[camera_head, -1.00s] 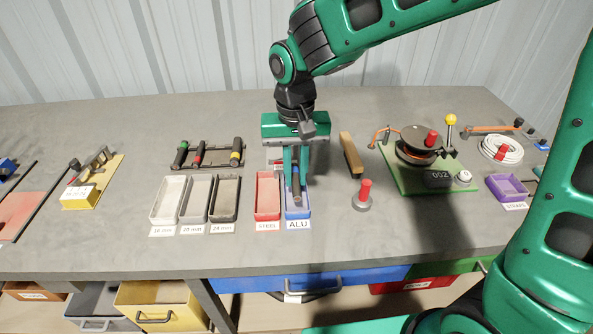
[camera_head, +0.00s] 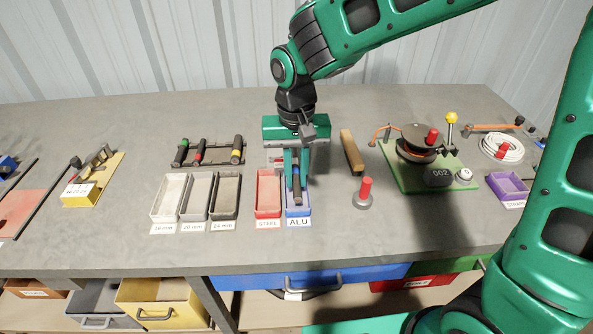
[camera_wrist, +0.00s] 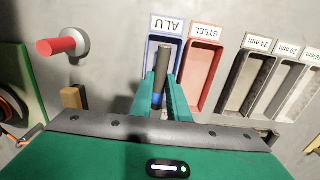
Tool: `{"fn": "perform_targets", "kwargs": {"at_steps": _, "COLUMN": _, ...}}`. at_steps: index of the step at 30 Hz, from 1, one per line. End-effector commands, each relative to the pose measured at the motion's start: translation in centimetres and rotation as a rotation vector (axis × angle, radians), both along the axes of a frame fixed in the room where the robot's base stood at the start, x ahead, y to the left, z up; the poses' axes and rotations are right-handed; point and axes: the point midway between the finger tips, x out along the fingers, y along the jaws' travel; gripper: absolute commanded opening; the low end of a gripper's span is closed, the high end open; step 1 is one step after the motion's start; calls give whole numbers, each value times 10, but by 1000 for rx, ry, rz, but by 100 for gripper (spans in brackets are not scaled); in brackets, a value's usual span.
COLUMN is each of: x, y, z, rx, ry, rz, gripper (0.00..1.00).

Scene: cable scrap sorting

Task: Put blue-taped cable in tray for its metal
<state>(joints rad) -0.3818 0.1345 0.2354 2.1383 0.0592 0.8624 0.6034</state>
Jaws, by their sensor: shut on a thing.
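The blue-taped cable (camera_wrist: 161,68) is a short dark piece with a blue band between my fingers in the wrist view. It also shows in the head view (camera_head: 297,189). My gripper (camera_head: 296,168) is shut on it, over the blue ALU tray (camera_head: 304,212). The cable points down at the tray; I cannot tell whether it touches the floor of the tray. The ALU tray shows at top centre in the wrist view (camera_wrist: 152,46). The red STEEL tray (camera_head: 268,213) stands directly beside it, empty.
Grey trays labelled 16 mm, 20 mm and 24 mm (camera_head: 226,218) stand left of the STEEL tray. Behind them is a rack with three dark cables (camera_head: 205,164).

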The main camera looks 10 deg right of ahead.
Motion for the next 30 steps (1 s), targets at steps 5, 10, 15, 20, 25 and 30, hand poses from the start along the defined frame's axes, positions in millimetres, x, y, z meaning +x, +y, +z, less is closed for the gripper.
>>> {"fn": "perform_targets", "kwargs": {"at_steps": 5, "x": 0, "y": 0, "z": -1, "rx": 0, "ry": 0, "rz": 0, "gripper": 0}}
{"fn": "perform_targets", "kwargs": {"at_steps": 10, "x": 0, "y": 0, "z": -1, "rx": 0, "ry": 0, "rz": -1, "gripper": 0}}
{"fn": "perform_targets", "kwargs": {"at_steps": 15, "x": 0, "y": 0, "z": -1, "rx": 0, "ry": 0, "rz": -1, "gripper": 37}}
{"fn": "perform_targets", "kwargs": {"at_steps": 20, "x": 0, "y": 0, "z": -1, "rx": 0, "ry": 0, "rz": -1, "gripper": 37}}
{"fn": "perform_targets", "kwargs": {"at_steps": 25, "x": 0, "y": -1, "z": -1, "rx": 0, "ry": 0, "rz": -1, "gripper": 37}}
{"fn": "perform_targets", "kwargs": {"at_steps": 30, "x": 0, "y": -1, "z": -1, "rx": 0, "ry": 0, "rz": -1, "gripper": 37}}
